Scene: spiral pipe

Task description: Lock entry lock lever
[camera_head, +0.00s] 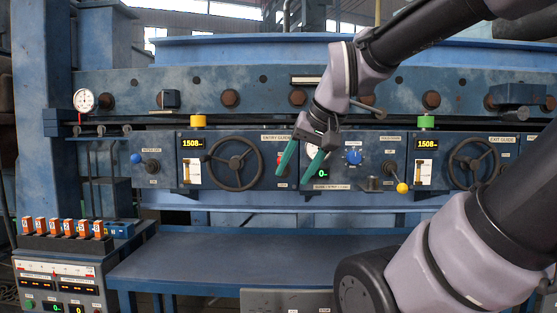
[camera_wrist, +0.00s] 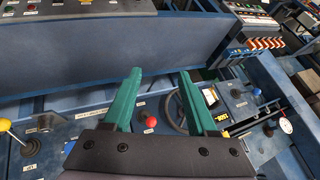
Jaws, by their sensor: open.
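A red ball-topped lever (camera_head: 281,158) stands on the blue panel just right of the black entry guide handwheel (camera_head: 235,163). Its small label cannot be read, so I cannot confirm that it is the entry lock lever. In the wrist view the red ball (camera_wrist: 150,122) shows between my fingers, beside the handwheel (camera_wrist: 174,112). My gripper (camera_head: 293,177), with green fingers, is open and empty, pointing down in front of the panel, close to the red lever. The fingers also show in the wrist view (camera_wrist: 160,74). I cannot tell any contact with the lever.
A blue-ball lever (camera_head: 136,158) is at left and a yellow-ball lever (camera_head: 402,188) at right. A blue dial (camera_head: 353,156) is right of my fingers. The exit guide handwheel (camera_head: 472,162) is farther right. The blue shelf (camera_head: 200,267) below is clear.

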